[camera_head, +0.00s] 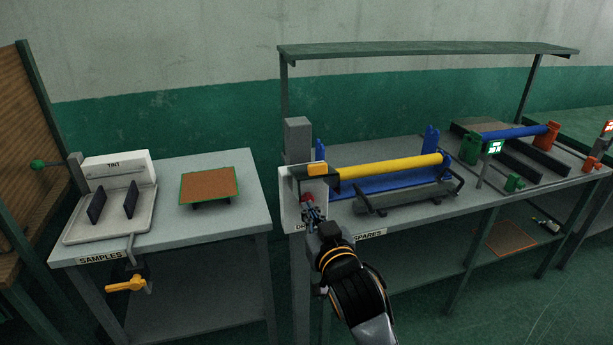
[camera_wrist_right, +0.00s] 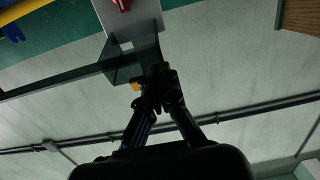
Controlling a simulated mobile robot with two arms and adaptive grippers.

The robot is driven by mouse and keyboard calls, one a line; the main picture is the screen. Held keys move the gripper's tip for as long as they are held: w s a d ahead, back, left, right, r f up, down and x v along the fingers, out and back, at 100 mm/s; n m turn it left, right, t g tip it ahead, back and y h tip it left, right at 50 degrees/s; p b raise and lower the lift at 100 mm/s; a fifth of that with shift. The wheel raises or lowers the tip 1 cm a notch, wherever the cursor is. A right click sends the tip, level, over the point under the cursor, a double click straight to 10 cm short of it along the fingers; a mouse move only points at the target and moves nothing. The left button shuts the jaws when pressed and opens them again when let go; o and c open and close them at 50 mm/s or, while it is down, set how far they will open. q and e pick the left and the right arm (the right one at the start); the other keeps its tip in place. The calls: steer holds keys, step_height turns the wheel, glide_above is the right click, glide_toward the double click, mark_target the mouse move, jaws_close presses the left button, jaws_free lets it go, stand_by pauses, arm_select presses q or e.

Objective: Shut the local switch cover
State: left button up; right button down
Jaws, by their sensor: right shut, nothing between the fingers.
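The local switch box is a pale upright panel (camera_head: 290,205) at the left end of the spares bench, with a red part (camera_head: 307,198) on its face and an orange piece (camera_head: 317,169) at its top. My right gripper (camera_head: 310,210) is shut and empty, in front of the panel's lower part and hiding some of it. In the right wrist view a dark flap (camera_wrist_right: 128,62), which looks like the cover, stands out from the panel (camera_wrist_right: 128,28). The fingertips (camera_wrist_right: 158,78) are close to the flap's edge; I cannot tell whether they touch. My left gripper is out of view.
A yellow roller (camera_head: 390,166) and a grey bar (camera_head: 405,197) lie on the bench right of the switch. A grey post (camera_head: 298,140) stands behind it. The samples table (camera_head: 230,222) is to the left, with a gap between the two.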

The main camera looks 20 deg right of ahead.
step_height(320, 180, up, 8)
steer(key=s+t, duration=0.1)
steer(key=s, duration=0.1)
steer(key=p, duration=0.4)
glide_above(304, 178)
steer(key=s, duration=0.1)
step_height(304, 178, down, 3)
steer(key=shift+s+a+r+m+p, duration=0.15)
steer(key=shift+m+p, duration=0.15)
steer(key=shift+p, duration=0.05)
steer(key=shift+s+f, duration=0.3)
steer(key=shift+f, duration=0.2)
steer(key=shift+w, duration=0.1)
steer(key=shift+f, duration=0.1)
